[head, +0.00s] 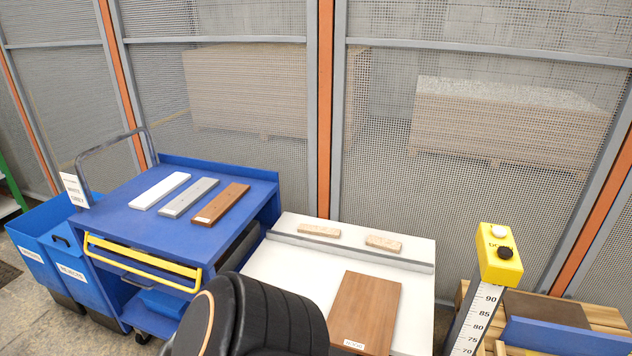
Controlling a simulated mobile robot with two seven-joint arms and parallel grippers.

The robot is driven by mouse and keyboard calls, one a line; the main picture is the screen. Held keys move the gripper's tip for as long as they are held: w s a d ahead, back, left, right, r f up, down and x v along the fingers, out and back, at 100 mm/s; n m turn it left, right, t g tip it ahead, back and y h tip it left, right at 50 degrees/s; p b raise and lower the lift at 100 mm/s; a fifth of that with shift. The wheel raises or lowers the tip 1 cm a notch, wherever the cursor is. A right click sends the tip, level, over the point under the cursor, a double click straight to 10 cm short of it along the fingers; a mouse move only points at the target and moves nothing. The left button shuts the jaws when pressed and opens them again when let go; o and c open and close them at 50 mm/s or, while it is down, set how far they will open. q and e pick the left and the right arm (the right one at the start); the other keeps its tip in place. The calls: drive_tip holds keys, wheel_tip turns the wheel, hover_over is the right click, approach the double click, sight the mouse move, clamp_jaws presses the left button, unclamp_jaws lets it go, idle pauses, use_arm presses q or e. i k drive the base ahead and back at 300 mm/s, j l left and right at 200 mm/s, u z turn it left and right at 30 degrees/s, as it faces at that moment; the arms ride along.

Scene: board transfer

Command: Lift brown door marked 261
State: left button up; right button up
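A brown wood-grain door (370,305) lies flat on the right part of the white table (277,262). A small white label is at its near edge, too small to read with certainty. Another brown board (221,203), narrower and with a small label, lies on the blue cart (130,222) beside a grey board (190,198) and a white board (160,191). Neither of my grippers shows in the head view. The near left part of the white table is hidden.
Two small light wood blocks (319,230) (384,243) lie behind a grey rail on the white table. A yellow button box (499,254) on a scaled post stands right of it. Blue bins (70,275) stand at left. A mesh fence closes the back.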

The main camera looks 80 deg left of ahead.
sight(361, 319)
drive_tip(key=u, duration=2.05)
drive_tip(key=i+j+z, duration=0.15)
drive_tip(key=j, duration=0.2)
drive_tip(key=j+z, duration=0.15)
drive_tip(key=j, duration=0.15)
